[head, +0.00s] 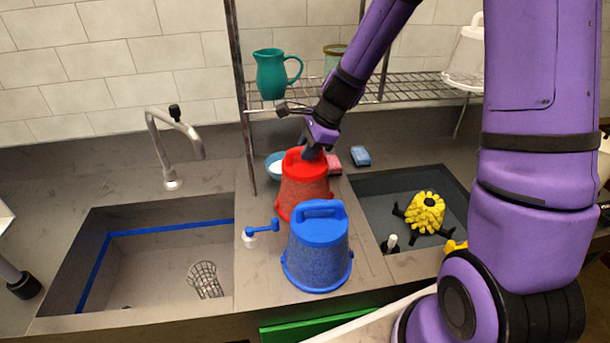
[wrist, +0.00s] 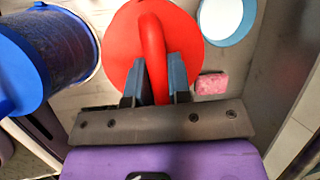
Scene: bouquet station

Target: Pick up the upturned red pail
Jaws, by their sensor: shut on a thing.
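The red pail (head: 303,186) stands upside down on the counter strip between the two sinks, behind the blue pail. Its flat base with a raised handle faces up. In the wrist view the red pail (wrist: 122,48) lies right under my gripper (wrist: 156,82), with one finger on each side of the handle. My gripper (head: 312,150) also shows in the head view at the top of the pail. It is shut on the red handle. The lower front of the red pail is hidden behind the blue pail.
An upturned blue pail (head: 318,250) stands just in front. A blue bowl (head: 275,165), a pink sponge (head: 334,165) and a blue sponge (head: 361,156) lie close behind. A wire shelf (head: 405,87) holds a teal jug (head: 272,74). Sinks open on both sides.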

